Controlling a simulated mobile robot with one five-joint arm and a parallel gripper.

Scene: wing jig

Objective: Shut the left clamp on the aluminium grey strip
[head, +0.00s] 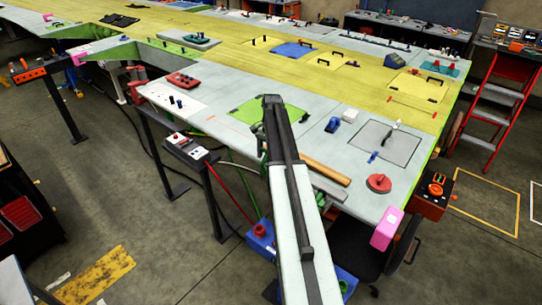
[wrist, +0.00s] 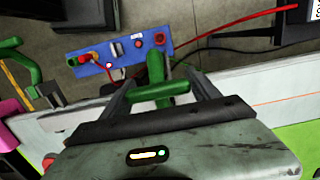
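My gripper (wrist: 163,88) is open in the wrist view, with its two dark fingers spread apart. A green clamp (wrist: 160,91) stands between them, its upright part rising behind a crosswise bar; I cannot tell whether the fingers touch it. A second green clamp (wrist: 22,62) is at the left of the wrist view. In the head view my arm reaches over the table edge and hides the gripper's tips. The grey strip (head: 329,188) lies at the edge right of my arm, beside a brown strip (head: 325,169). Part of a green clamp (head: 263,158) shows left of my arm.
A blue control box (wrist: 120,55) with buttons and a red cable (wrist: 235,25) are beyond the edge in the wrist view. A pink block (head: 387,229) and a red disc (head: 378,183) are at the table's near corner. A control box (head: 186,147) stands on a post to the left.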

